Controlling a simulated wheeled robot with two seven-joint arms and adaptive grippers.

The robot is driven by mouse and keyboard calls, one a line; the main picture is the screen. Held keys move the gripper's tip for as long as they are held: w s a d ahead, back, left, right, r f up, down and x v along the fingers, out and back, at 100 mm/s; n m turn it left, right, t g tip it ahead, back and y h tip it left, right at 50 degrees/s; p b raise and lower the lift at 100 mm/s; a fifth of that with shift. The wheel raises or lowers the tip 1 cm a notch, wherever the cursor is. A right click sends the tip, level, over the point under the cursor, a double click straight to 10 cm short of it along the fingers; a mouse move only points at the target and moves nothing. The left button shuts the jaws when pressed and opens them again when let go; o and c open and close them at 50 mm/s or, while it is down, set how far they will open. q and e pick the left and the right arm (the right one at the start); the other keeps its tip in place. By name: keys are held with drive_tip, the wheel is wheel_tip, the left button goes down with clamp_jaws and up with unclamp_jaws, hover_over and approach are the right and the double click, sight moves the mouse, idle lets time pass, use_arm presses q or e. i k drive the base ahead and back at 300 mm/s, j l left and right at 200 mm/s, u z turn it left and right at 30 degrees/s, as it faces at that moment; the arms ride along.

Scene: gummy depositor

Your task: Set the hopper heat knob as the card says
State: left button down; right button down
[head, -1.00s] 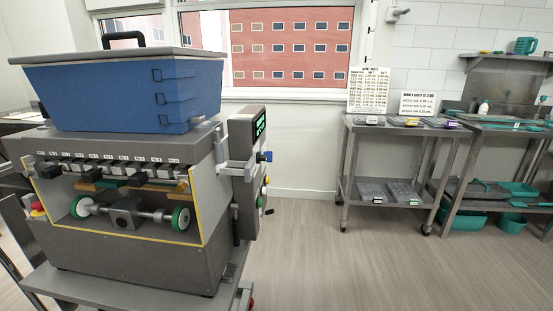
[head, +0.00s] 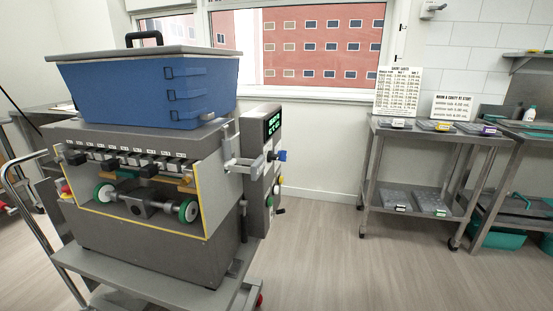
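The depositor (head: 160,237) stands on a grey cart at the left, with a lidded blue hopper (head: 145,92) on top. A control panel (head: 262,190) is on its right side, seen at a steep angle. It has a lit green display (head: 273,124) near the top. A blue knob (head: 281,156) sticks out to the right below the display; I cannot read its setting. A large card (head: 397,90) with rows of text stands on the steel table; its values are too small to read. Neither of my grippers is in view.
A second, smaller card (head: 452,106) stands beside the large one. The steel table (head: 372,165) holds several flat trays on two levels. The cart (head: 110,275) sticks out under the machine. Open floor (head: 345,260) lies between the machine and the table.

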sight(271, 157)
drive_tip(key=z, duration=0.45)
drive_tip(key=i+z, duration=0.1)
drive_tip(key=z, duration=0.75)
drive_tip(key=i+z, duration=0.1)
drive_tip(key=z, duration=0.75)
drive_tip(key=i+j+z, duration=0.1)
drive_tip(key=z, duration=0.35)
drive_tip(key=j+z, duration=0.15)
drive_tip(key=z, duration=0.25)
drive_tip(key=i+j+z, duration=0.1)
drive_tip(key=z, duration=0.3)
drive_tip(key=j+z, duration=0.3)
drive_tip(key=j, duration=0.2)
drive_tip(key=j+z, duration=0.3)
drive_tip(key=j, duration=0.25)
drive_tip(key=j+z, duration=0.25)
drive_tip(key=j, duration=0.35)
drive_tip(key=j+z, duration=0.25)
drive_tip(key=j, duration=0.35)
drive_tip(key=j+z, duration=0.35)
drive_tip(key=j, duration=1)
